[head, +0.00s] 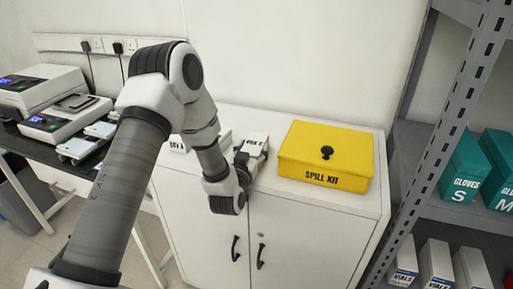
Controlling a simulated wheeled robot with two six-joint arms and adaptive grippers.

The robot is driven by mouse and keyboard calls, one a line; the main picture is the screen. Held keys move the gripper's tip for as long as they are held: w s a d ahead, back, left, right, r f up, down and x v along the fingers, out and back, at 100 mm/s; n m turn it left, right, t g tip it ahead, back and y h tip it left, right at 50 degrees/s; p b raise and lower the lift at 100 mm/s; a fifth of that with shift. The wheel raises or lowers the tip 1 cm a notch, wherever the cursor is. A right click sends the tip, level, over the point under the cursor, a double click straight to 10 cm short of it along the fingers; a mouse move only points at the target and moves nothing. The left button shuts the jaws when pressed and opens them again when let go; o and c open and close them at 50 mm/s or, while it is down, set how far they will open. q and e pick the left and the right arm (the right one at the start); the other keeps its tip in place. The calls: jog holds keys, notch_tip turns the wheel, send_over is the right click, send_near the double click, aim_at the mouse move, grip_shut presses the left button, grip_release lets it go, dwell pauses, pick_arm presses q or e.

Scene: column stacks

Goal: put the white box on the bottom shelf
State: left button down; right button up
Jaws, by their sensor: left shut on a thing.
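My left gripper (243,162) is shut on a small white box (257,143) with dark lettering, at the top of the white cabinet. Its fingers hide part of the box, and I cannot tell whether the box still touches the cabinet top. The grey shelving rack (462,110) stands at the right. Its lower visible level holds white boxes labelled VIALS (436,263); the board under them is out of the picture. My right gripper is not in view.
A yellow spill kit (326,155) stands on the white cabinet (310,225), right of the held box. Another white item (180,143) is partly hidden behind my left arm. Teal glove boxes (466,168) stand on the rack's upper level. The rack's upright is an obstacle.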

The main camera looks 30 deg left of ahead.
pick_arm(q)
jog(key=shift+s+d+r, duration=0.2)
jog(key=shift+s+r, duration=0.05)
jog(key=shift+r, duration=0.05)
jog(key=shift+f, duration=0.25)
jog(key=shift+c, duration=1)
grip_release()
jog(key=shift+w+a+f, duration=0.1)
jog(key=shift+w+f, duration=0.05)
jog(key=shift+s, duration=0.2)
